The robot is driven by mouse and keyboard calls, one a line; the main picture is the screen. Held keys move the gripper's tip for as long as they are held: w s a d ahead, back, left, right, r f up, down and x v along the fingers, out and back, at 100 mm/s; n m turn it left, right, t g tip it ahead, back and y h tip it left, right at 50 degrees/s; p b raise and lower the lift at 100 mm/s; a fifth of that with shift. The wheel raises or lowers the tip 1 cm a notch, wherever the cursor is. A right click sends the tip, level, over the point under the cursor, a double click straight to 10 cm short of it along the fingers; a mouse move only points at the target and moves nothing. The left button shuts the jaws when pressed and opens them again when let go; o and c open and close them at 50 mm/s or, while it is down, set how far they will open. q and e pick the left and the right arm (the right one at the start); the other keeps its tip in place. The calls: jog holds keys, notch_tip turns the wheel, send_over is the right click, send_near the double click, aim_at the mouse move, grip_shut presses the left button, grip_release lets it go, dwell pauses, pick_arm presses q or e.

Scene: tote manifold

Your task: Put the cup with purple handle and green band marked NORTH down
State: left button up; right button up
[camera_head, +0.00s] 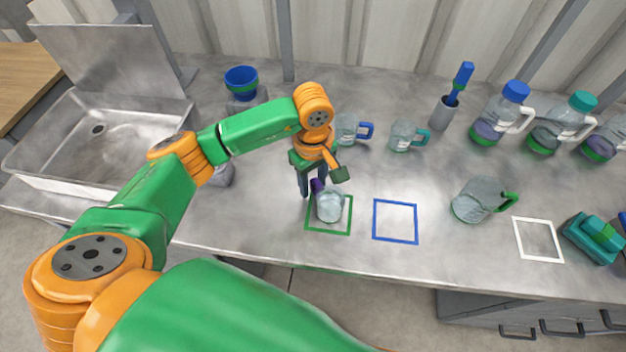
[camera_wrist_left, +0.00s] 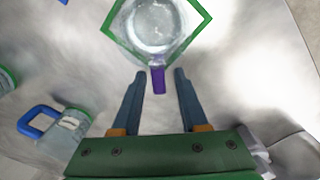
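The clear cup with the purple handle (camera_head: 329,207) stands inside the green square outline (camera_head: 341,233) on the counter. In the left wrist view, the cup (camera_wrist_left: 155,25) is seen from above with its purple handle (camera_wrist_left: 158,80) pointing toward my gripper. My left gripper (camera_head: 311,194) is low over the counter beside the cup. Its two fingers (camera_wrist_left: 160,74) are spread on either side of the handle, with a gap on each side. I cannot make out the green band or the NORTH marking. My right gripper is not in view.
A blue square outline (camera_head: 396,241) lies empty to the right. Bottles (camera_head: 497,115) stand at the back right.

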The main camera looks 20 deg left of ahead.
pick_arm(q)
jog(key=shift+r, duration=0.1)
jog(key=shift+w+r, duration=0.1)
jog(key=shift+r, duration=0.2)
notch_tip(320, 180, up, 6)
jog(key=shift+f+b, duration=0.1)
jog(key=shift+b, duration=0.7)
notch_tip(320, 180, up, 6)
jog(key=shift+f, duration=0.1)
jog(key=shift+p, duration=0.3)
